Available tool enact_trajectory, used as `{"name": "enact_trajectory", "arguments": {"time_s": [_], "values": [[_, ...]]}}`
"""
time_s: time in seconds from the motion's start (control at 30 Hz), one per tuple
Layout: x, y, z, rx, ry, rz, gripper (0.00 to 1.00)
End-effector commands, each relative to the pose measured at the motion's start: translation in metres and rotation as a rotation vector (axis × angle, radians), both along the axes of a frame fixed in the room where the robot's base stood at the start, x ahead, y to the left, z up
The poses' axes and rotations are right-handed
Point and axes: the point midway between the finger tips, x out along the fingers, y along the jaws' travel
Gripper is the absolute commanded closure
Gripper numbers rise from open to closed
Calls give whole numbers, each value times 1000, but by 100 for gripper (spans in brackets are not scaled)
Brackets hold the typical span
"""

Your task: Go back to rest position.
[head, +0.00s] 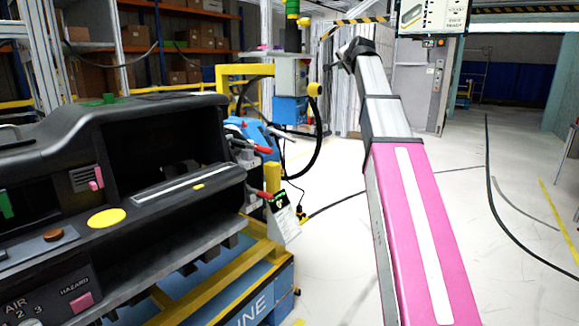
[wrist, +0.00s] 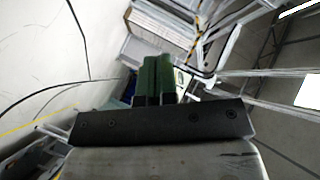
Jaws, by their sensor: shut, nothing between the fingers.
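My gripper (wrist: 155,80) shows in the wrist view as two green fingers pressed together, with nothing between them. In the head view, my arm with its pink and grey links reaches up and away over the open floor, to the right of the dashboard module. The gripper's fingers cannot be made out clearly there. The dashboard module (head: 130,170) is black and fills the left side of the head view. It carries a yellow round button (head: 106,218), a pink hazard button (head: 82,302) and a brown knob (head: 53,235). My arm is apart from it.
A yellow and blue stand (head: 225,285) holds the dashboard. Behind it are a grey control box (head: 291,75), hoses and shelves with boxes (head: 136,36). A black cable (head: 490,180) lies on the floor.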

Motion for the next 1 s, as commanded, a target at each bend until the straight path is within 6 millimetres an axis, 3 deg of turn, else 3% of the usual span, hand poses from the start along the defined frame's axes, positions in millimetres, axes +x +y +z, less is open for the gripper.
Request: {"name": "enact_trajectory", "arguments": {"time_s": [0.27,0.47,0.57,0.77,1.0], "values": [[1,2,-55,-49,63,12,100],[-2,4,-116,-106,135,30,100],[-7,5,-160,-148,190,47,100],[-27,9,-268,-251,325,97,100],[-66,13,-388,-369,487,177,100]]}}
